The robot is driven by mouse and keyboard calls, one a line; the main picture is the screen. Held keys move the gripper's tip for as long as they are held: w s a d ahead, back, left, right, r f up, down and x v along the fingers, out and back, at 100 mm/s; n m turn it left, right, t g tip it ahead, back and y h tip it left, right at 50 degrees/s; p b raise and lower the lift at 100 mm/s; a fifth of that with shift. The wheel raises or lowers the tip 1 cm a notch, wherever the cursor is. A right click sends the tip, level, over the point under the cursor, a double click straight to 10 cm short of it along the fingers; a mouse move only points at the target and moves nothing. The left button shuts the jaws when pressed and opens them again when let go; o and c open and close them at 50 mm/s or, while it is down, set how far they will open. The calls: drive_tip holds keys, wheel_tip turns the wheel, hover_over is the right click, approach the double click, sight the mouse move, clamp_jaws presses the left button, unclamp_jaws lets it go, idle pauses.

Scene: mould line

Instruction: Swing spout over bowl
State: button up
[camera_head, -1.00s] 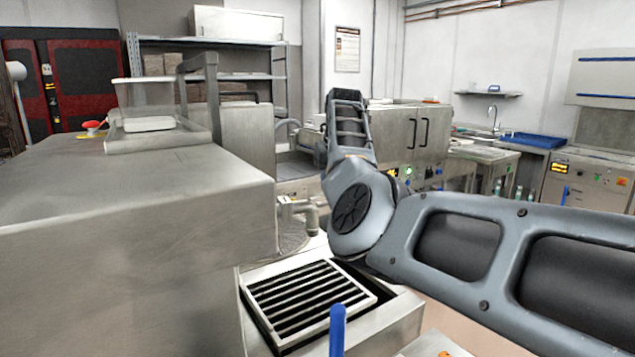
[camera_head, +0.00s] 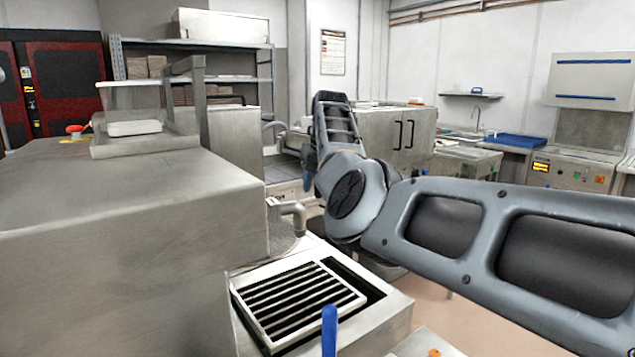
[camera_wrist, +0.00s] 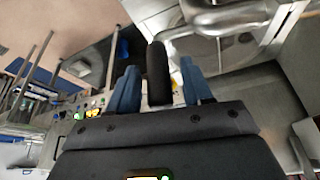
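A grey bent metal spout (camera_head: 291,213) sticks out from the side of the big steel housing in the head view. A pale metal tube (camera_wrist: 226,18) crosses a round steel surface (camera_wrist: 235,52) at the upper right. My arm mostly hides the gripper in the head view.
The large steel housing (camera_head: 120,235) fills the left. A slatted grate (camera_head: 300,303) sits in a steel basin at the front, with a blue handle (camera_head: 329,330) before it. Steel cabinets (camera_head: 395,140) stand behind my arm. Bare floor shows on the right below my arm.

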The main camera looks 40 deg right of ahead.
drive_tip(key=d+b+v, duration=0.1)
drive_tip(key=b+v, duration=0.1)
drive_tip(key=v, duration=0.5)
drive_tip(key=shift+a+r, duration=0.4)
drive_tip(key=shift+a, duration=0.15)
drive_tip(key=shift+s, duration=0.2)
